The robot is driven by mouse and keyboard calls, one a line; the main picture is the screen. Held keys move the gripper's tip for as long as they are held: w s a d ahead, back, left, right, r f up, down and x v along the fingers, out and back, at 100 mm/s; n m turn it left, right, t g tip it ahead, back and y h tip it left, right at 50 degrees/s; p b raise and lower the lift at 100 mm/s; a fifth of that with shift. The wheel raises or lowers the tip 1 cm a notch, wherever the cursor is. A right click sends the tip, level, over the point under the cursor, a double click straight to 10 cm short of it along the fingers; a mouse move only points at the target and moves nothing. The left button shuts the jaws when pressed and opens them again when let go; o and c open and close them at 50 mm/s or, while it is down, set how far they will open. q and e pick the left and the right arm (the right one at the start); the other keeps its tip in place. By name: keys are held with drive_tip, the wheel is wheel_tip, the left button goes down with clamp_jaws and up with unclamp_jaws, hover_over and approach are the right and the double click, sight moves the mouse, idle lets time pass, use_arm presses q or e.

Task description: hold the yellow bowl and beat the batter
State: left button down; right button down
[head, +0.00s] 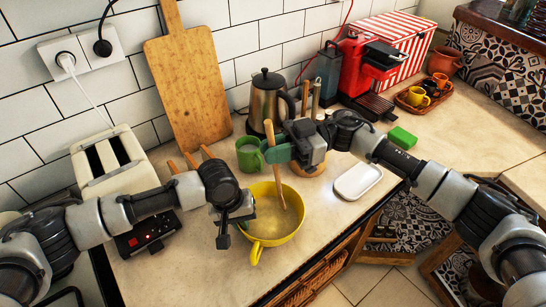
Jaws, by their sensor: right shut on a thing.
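The yellow bowl (290,233) stands on the counter near its front edge, with pale batter (271,217) inside and its handle towards me. My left gripper (236,222) is at the bowl's left rim, with one dark finger hanging outside the wall. Whether it is closed on the rim cannot be made out. My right gripper (276,154) is above the bowl's far side, shut on a wooden spoon (279,188). The spoon stands nearly upright, slightly tilted, with its lower end in the bowl.
A green mug (249,154) and a steel kettle (268,103) stand behind the bowl. A white dish (358,181) lies to its right, a green sponge (402,138) beyond. A toaster (108,158) is left. A red coffee machine (361,62) stands behind. The right counter is mostly clear.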

sight(273, 131)
use_arm(q)
drive_tip(key=shift+s+f, duration=0.15)
drive_tip(key=shift+f, duration=0.05)
use_arm(e)
drive_tip(key=shift+r, duration=4)
use_arm(q)
drive_tip(key=c, duration=1.3)
unclamp_jaws()
drive_tip(key=shift+o, duration=0.3)
drive_tip(key=shift+r, duration=0.1)
drive_tip(key=shift+r, duration=0.1)
drive_tip(key=v, duration=1.1)
drive_tip(key=shift+r, duration=0.35)
drive_tip(key=shift+a+f, duration=0.1)
use_arm(e)
drive_tip(key=shift+f, duration=0.1)
